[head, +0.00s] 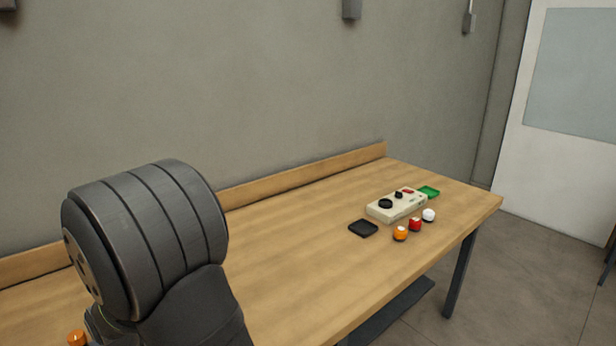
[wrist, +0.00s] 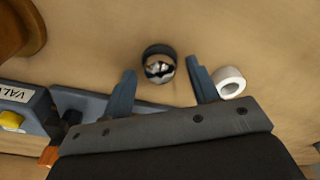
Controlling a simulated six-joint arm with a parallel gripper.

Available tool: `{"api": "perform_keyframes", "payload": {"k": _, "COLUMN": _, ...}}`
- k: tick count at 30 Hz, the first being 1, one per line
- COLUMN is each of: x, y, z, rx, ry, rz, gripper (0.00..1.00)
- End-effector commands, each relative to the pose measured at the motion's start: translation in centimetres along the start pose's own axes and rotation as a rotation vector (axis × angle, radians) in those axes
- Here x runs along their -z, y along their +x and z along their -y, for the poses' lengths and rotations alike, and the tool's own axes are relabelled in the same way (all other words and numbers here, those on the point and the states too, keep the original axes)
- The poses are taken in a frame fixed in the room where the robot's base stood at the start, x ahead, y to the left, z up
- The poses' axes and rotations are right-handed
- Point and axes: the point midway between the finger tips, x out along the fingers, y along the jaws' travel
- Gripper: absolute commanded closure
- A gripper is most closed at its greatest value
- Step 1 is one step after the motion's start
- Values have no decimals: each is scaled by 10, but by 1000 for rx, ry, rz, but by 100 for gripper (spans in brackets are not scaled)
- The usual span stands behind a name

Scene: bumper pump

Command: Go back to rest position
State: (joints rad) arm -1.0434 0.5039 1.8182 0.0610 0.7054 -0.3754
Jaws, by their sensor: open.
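My gripper (wrist: 161,66) shows in the wrist view, with its two grey-blue fingers spread apart. A small round thing with a dark rim and a shiny top (wrist: 160,66) appears in the gap between the fingertips. I cannot tell how far below the fingers it is; nothing is seen clamped. A white ring (wrist: 230,82) lies just right of the right finger. In the head view my gripper is not visible; only a dark part of my arm shows at the lower left.
A box labelled "VALV" (wrist: 22,108) with a yellow knob (wrist: 12,121) is at left.

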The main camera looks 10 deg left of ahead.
Motion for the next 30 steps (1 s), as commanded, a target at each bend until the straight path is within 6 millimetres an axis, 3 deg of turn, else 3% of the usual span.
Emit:
{"api": "perform_keyframes", "payload": {"k": 6, "x": 0, "y": -3, "z": 0, "rx": 0, "ry": 0, "rz": -1, "gripper": 46}}
{"api": "perform_keyframes", "payload": {"k": 11, "x": 1, "y": -19, "z": 0, "rx": -1, "ry": 0, "rz": -4, "gripper": 46}}
{"api": "perform_keyframes", "payload": {"k": 27, "x": 0, "y": -122, "z": 0, "rx": -1, "ry": 1, "rz": -5, "gripper": 46}}
{"api": "perform_keyframes", "payload": {"k": 30, "x": -1, "y": -100, "z": 0, "rx": 2, "ry": 1, "rz": 6, "gripper": 46}}
